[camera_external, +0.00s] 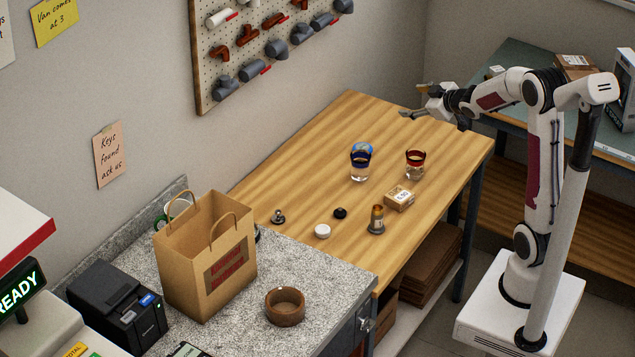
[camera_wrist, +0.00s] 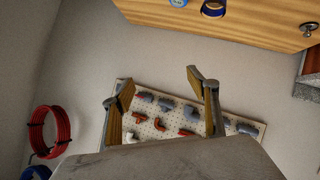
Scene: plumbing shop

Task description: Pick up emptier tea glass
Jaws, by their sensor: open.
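A glass with a dark blue rim band (camera_external: 360,172) stands upright on the wooden workbench. A glass with a dark red rim band (camera_external: 415,170) stands to its right. Both seem to hold some clear liquid low down; the levels are too small to compare. My gripper (camera_external: 412,101) is open and empty, raised near the far end of the bench, apart from both glasses. In the wrist view my gripper (camera_wrist: 160,90) has its fingers spread with nothing between them. The blue-banded glass (camera_wrist: 213,9) is cut off at the top edge there; the red-banded one is not seen.
A small box (camera_external: 399,198), a brass-topped fitting (camera_external: 376,220), a white cap (camera_external: 322,231), a black cap (camera_external: 340,213) and a metal fitting (camera_external: 278,217) lie near the glasses. The bench's far end is clear.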

